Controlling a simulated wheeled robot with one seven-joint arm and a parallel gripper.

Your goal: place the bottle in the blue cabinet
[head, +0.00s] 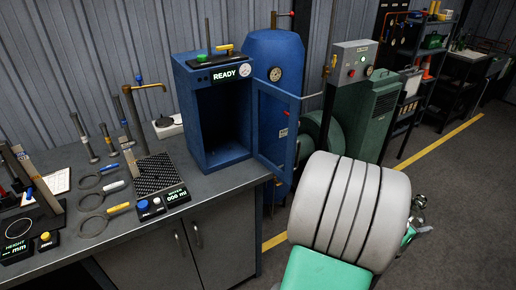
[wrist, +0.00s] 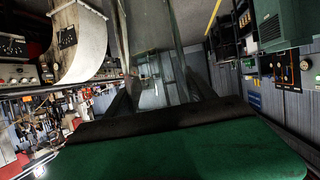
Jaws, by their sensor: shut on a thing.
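The blue cabinet (head: 226,140) stands on the workbench in the head view, with its door (head: 275,128) swung open to the right and a "READY" display above the opening. Its inside looks dark and empty. My gripper (head: 421,229) shows only in part at the right, behind my arm, well away from the cabinet. In the wrist view my gripper (wrist: 158,95) is shut on a clear, see-through bottle (wrist: 150,60) between its dark fingers. The bottle's full outline is hard to make out.
The workbench (head: 150,225) holds ring-handled tools, a dark patterned plate and small display boxes left of the cabinet. A blue tank (head: 275,55) and a green machine (head: 362,115) with a grey control box stand to its right. The floor at right is open.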

